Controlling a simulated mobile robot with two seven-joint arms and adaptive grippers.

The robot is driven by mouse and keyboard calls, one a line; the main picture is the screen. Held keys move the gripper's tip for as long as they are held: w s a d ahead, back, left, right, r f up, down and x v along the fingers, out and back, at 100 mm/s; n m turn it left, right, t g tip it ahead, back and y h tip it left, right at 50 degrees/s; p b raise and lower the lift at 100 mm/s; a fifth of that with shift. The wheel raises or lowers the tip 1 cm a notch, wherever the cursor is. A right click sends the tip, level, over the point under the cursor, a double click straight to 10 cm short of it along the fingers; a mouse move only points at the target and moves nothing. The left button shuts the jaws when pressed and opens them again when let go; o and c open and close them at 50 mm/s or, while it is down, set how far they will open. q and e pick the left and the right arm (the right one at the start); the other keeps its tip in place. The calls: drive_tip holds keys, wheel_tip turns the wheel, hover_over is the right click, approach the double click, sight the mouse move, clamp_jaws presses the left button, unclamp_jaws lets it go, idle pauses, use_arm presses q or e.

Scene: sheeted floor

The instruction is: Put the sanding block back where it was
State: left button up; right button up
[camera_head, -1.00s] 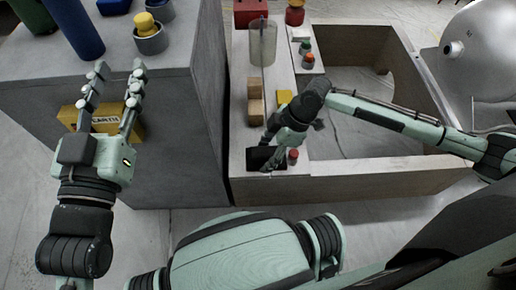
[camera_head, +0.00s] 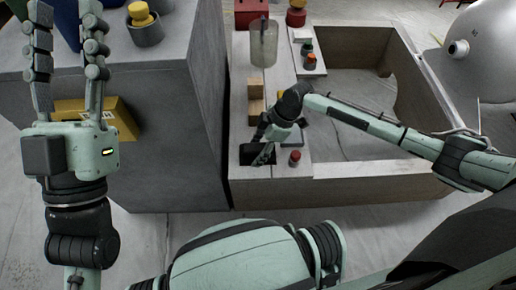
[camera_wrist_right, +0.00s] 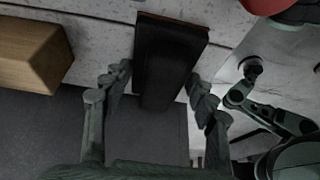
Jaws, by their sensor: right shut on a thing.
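The sanding block looks like a dark, nearly black block with a thin reddish-brown edge. In the head view the block (camera_head: 247,154) is at the near end of the pale bench top. It also shows in the right wrist view (camera_wrist_right: 170,45), between my fingers. My right gripper (camera_head: 263,152) is shut on it, with one finger on each side in the wrist view (camera_wrist_right: 160,88). I cannot tell whether the block touches the bench top. My left gripper (camera_head: 66,18) is open and empty, fingers pointing up the picture, over the grey cabinet at the left.
A red-topped item (camera_head: 295,158) stands close right of the block. Wooden blocks (camera_head: 255,97) and a clear cylinder (camera_head: 263,45) stand farther back on the bench (camera_head: 240,125). A yellow box (camera_head: 120,118) is beside my left gripper. The walled bay (camera_head: 360,100) at right is largely open.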

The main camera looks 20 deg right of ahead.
drive_tip(key=shift+f, duration=0.2)
drive_tip(key=o, duration=1.1)
use_arm(q)
drive_tip(key=shift+r, duration=0.1)
use_arm(e)
drive_tip(key=shift+r, duration=0.15)
drive_tip(key=p+v, duration=0.2)
drive_tip(key=v, duration=0.9)
drive_tip(key=shift+d+r+p, duration=0.15)
drive_tip(key=shift+p, duration=0.25)
use_arm(q)
drive_tip(key=shift+w+d+f+g+y, duration=0.25)
drive_tip(key=shift+w+f+g, duration=0.2)
drive_tip(key=shift+f+g, duration=0.55)
drive_tip(key=shift+w+d+f+g+y, duration=0.25)
drive_tip(key=shift+w+f+g, duration=0.35)
drive_tip(key=shift+f, duration=0.65)
drive_tip(key=shift+w+d+f+g+y, duration=0.15)
drive_tip(key=shift+w+f+g+y, duration=0.2)
drive_tip(key=shift+f+g, duration=0.65)
use_arm(e)
drive_tip(key=shift+d+r, duration=0.15)
drive_tip(key=shift+r, duration=0.2)
